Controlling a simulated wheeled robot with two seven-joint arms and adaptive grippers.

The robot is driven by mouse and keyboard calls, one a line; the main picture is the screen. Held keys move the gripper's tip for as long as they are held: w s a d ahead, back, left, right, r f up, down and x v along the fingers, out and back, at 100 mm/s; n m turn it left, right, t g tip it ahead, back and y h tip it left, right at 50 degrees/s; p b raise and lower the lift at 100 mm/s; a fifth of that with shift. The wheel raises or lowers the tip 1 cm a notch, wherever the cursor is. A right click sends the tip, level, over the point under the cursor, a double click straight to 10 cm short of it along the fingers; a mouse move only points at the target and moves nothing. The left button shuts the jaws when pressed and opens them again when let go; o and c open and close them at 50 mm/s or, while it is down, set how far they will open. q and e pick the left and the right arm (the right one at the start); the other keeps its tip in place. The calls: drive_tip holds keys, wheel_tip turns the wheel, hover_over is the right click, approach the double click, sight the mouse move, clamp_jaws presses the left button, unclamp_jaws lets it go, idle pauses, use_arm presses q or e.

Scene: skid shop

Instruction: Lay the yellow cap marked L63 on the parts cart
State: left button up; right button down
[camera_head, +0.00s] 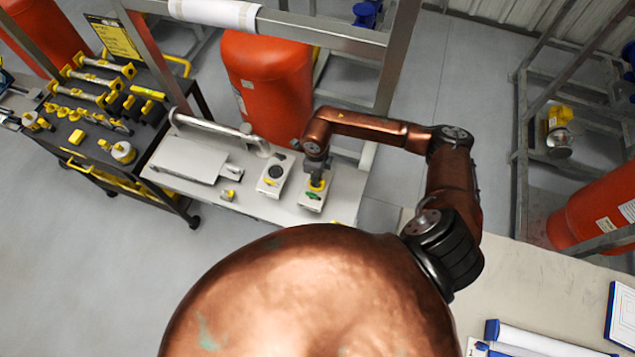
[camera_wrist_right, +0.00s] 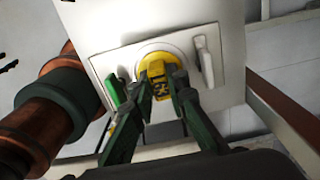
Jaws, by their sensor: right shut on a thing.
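The yellow cap marked L63 (camera_wrist_right: 158,78) is between the fingers of my right gripper (camera_wrist_right: 163,92) in the right wrist view. The fingers are shut on it. Behind the cap is a round white collar on a pale plate; I cannot tell whether the cap still touches it. In the head view my right gripper (camera_head: 317,185) is low over a small white unit (camera_head: 311,202) on the grey bench, and the cap is mostly hidden. The parts cart (camera_head: 62,132), dark-topped with yellow parts, stands at the left. My left gripper is not in view.
The grey bench (camera_head: 290,212) also holds a second white unit (camera_head: 273,176), a flat grey box (camera_head: 188,160) and a pipe (camera_head: 215,127). A metal frame post and an orange tank (camera_head: 268,80) stand behind. Several yellow-ended parts crowd the cart's top.

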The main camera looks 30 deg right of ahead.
drive_tip(key=shift+r, duration=0.15)
drive_tip(key=shift+r+p, duration=1.75)
drive_tip(key=shift+r, duration=1.65)
